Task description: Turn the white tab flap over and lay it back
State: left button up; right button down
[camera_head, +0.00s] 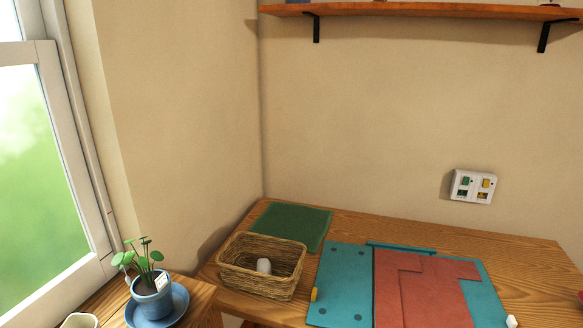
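A teal board (340,283) lies on the wooden table at the lower right, with red panels (425,291) over its middle and right. A small white tab (511,321) shows at its lower right edge, close to the bottom of the picture. A yellow tab (314,294) sits at its left edge. The near part of the board is cut off by the picture's edge, so I cannot tell the full outline of the white tab's flap. Neither of my grippers is in view.
A wicker basket (238,279) holding a white object (264,266) stands left of the board. A green mat (291,226) lies behind it. A potted plant (153,296) stands at the lower left. A white switch panel (473,187) is on the wall. The table behind the board is clear.

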aim_at(486, 309)
jog(key=z, duration=1.25)
